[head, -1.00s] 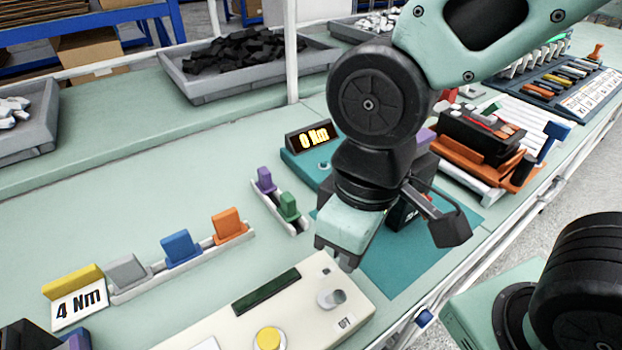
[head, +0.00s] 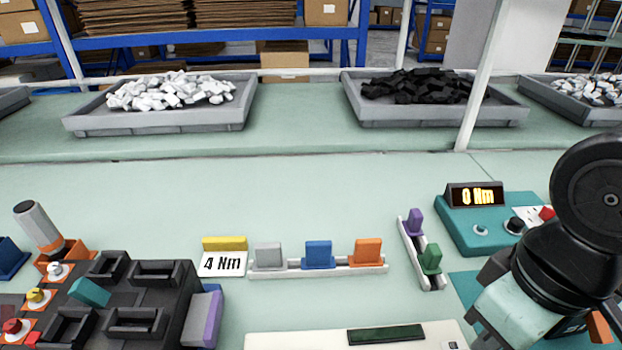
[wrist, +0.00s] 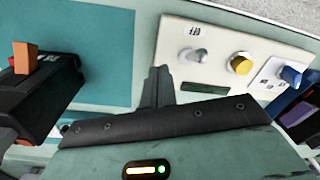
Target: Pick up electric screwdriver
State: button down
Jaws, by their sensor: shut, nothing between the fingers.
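A grey cylindrical tool with a dark end (head: 38,225), which looks like the electric screwdriver, leans upright in an orange holder (head: 67,250) at the left of the head view. My gripper (wrist: 157,88) is shut and empty in the wrist view, its dark fingers over the border between the teal mat and the cream panel. In the head view, my wrist is at the lower right, far across the table from the tool. The fingertips are not clear there. The tool does not show in the wrist view.
A black fixture block (head: 140,290) stands right of the tool. Coloured blocks on a rail (head: 320,267) and a teal torque meter (head: 490,225) are on the table. The cream knob panel (wrist: 215,70) and a black breaker with an orange lever (wrist: 40,95) are near my gripper.

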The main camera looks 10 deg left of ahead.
aim_at(29, 214)
jog(key=k+j+u, duration=0.15)
jog(key=u, duration=0.25)
jog(key=k+j+u, duration=0.1)
jog(key=u, duration=0.25)
jog(key=j+u, duration=0.4)
jog(key=k+j+u, duration=0.1)
jog(key=u, duration=0.25)
jog(key=j+u, duration=0.1)
jog(key=j, duration=0.25)
jog(key=i+j, duration=0.15)
jog(key=j, duration=0.15)
jog(key=u, duration=0.05)
